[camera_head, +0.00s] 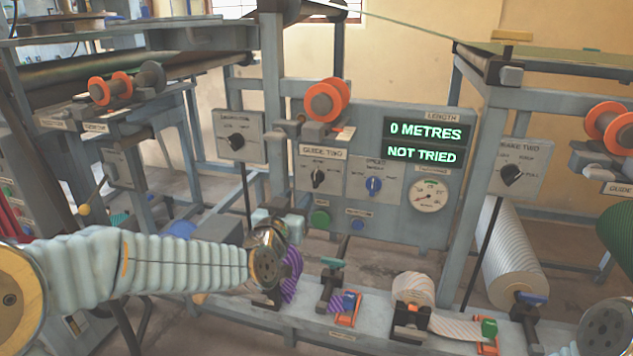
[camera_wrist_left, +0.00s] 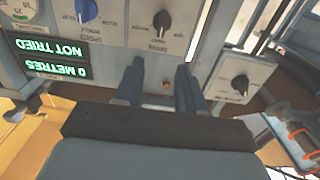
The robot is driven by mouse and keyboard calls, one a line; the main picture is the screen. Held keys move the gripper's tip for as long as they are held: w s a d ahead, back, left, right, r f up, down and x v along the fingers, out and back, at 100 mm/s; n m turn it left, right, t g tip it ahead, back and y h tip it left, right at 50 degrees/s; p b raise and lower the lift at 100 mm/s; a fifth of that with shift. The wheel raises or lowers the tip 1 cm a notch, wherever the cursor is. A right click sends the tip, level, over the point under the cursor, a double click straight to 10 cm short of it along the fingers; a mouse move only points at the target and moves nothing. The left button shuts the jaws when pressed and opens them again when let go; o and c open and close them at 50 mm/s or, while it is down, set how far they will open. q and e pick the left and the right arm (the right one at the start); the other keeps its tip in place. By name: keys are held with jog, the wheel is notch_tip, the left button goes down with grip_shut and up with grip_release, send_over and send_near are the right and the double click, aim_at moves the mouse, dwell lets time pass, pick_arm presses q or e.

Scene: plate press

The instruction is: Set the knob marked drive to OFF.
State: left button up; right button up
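The knob marked drive is black and sits on the grey control panel, left of a blue knob, in the head view (camera_head: 318,178). In the left wrist view, which is upside down, the drive knob (camera_wrist_left: 162,20) is at the top middle, with its lettering below it. Its setting is too small to tell. My left gripper (camera_head: 280,222) is below and left of the knob in the head view. In the left wrist view its two fingers (camera_wrist_left: 158,82) are apart with nothing held, short of the knob. My right gripper's fingers are not shown.
The blue knob (camera_head: 373,184) is close beside. Another black knob (camera_head: 236,141) is on a separate plate to the left. Orange guide rollers (camera_head: 327,100) stick out above the panel. A green display (camera_head: 425,143) reads "0 METRES" and "NOT TRIED". Small rolls line the bench below.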

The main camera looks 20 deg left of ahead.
aim_at(315, 174)
pick_arm(q)
jog(key=w, duration=0.6)
jog(key=w+p, duration=0.1)
jog(key=w, duration=0.5)
jog(key=shift+d+f, duration=0.1)
jog(key=shift+d, duration=0.1)
grip_shut()
